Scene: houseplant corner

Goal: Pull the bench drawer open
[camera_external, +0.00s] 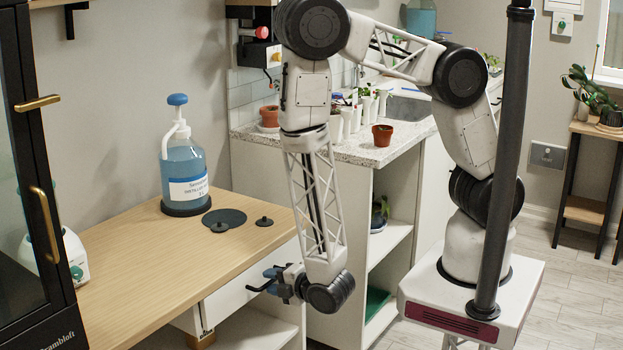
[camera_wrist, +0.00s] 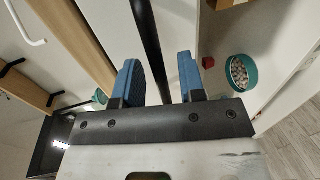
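The bench drawer's white front (camera_external: 238,287) sits under the wooden bench top (camera_external: 130,262); how far it stands out, if at all, I cannot tell. My gripper (camera_external: 270,281) is in front of the drawer, low by its right part. In the wrist view my gripper (camera_wrist: 160,82) has its two blue fingers apart. A dark bar, seemingly the drawer handle (camera_wrist: 147,35), runs between them with a gap on each side. The handle's contact with the fingers is not clear in the external view.
On the bench stand a blue pump bottle (camera_external: 186,165) and dark discs (camera_external: 225,217). A speckled counter (camera_external: 365,150) with pots is behind my arm. A teal bowl of white pellets (camera_wrist: 241,72) and a red cube (camera_wrist: 208,62) lie to the right in the wrist view.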

